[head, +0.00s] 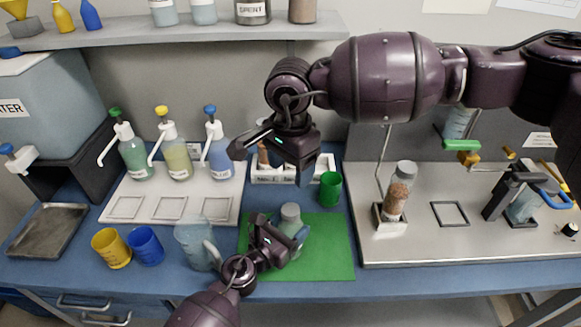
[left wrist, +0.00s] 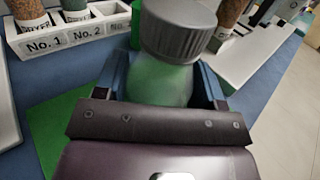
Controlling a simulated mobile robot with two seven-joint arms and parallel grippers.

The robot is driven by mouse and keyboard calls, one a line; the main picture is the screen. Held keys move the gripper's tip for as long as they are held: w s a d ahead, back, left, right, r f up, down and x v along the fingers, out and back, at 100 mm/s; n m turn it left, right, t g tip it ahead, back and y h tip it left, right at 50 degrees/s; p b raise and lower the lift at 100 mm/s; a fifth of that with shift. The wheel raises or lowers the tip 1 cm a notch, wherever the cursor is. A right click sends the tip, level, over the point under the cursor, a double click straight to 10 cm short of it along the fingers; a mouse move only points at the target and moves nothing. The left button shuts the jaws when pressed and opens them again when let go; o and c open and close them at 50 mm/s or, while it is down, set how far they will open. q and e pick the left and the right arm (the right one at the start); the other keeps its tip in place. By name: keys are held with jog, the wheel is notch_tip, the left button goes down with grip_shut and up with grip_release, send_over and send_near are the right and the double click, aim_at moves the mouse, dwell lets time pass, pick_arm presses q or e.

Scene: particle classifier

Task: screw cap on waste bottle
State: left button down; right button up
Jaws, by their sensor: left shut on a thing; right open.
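A clear bottle (head: 298,232) stands on the green mat (head: 325,262). A grey ribbed cap (head: 290,211) sits on its top; I cannot tell how tight it is. My left gripper (head: 284,240) is shut around the bottle's body from the front. In the left wrist view the cap (left wrist: 178,28) rises above the bottle's pale green, see-through body (left wrist: 160,80) between the blue-edged fingers. My right gripper (head: 268,166) is open and empty, above and behind the bottle, over the numbered white rack (head: 318,176); it is apart from the cap.
A clear beaker (head: 195,243) stands close to the left of my left gripper. A green cup (head: 330,189) stands behind the mat. Yellow (head: 111,248) and blue (head: 146,245) cups stand further left. A metal platform (head: 450,235) with a brown-filled bottle (head: 397,200) is at the right.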

pick_arm(q)
jog(key=shift+c, duration=0.7)
grip_release()
jog(key=b+v, duration=0.1)
jog(key=v, duration=1)
jog(key=shift+d, duration=0.1)
jog(key=shift+s, duration=0.1)
